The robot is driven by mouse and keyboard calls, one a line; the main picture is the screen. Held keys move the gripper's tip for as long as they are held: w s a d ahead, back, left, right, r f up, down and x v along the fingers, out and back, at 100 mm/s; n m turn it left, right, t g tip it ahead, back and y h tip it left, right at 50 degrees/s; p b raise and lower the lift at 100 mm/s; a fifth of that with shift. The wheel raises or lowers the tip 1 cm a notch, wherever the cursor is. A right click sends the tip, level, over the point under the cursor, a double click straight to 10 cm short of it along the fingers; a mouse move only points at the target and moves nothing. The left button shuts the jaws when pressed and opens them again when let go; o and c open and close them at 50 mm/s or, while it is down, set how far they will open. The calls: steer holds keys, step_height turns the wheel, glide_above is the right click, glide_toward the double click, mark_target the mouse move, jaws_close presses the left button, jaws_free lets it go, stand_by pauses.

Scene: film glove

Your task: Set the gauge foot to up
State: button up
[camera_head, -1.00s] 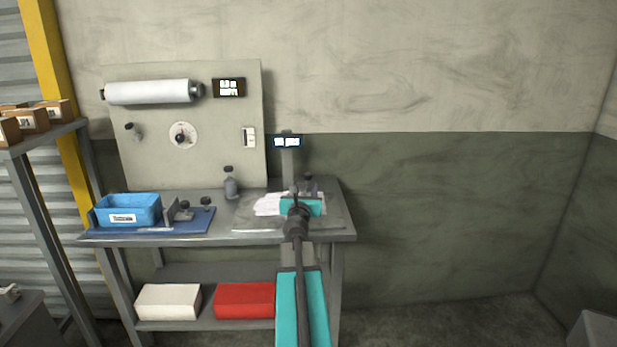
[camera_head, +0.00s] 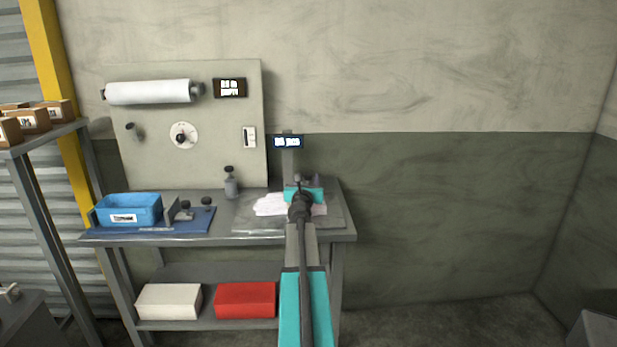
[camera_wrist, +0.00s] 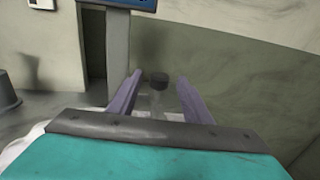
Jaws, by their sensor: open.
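The gauge is a grey post (camera_head: 289,160) with a small lit display (camera_head: 287,142) at its top, standing at the right end of the bench. A white glove (camera_head: 268,205) lies on the bench plate at its foot. My gripper (camera_wrist: 158,86) is open, its two fingers pointing forward beside the post. The post (camera_wrist: 116,50) is left of the fingers there. My own arm hides the gauge's lower part in the head view, so the foot's position cannot be told.
A blue bin (camera_head: 128,209) and a small fixture (camera_head: 178,211) sit on a blue mat at the bench's left. A grey bottle (camera_head: 230,184) stands behind the plate. The backboard (camera_head: 225,120) carries a roll, dial and switch. Open space lies right of the bench.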

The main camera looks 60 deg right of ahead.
mark_target(308, 177)
steer(key=shift+x, duration=1.75)
jaws_close()
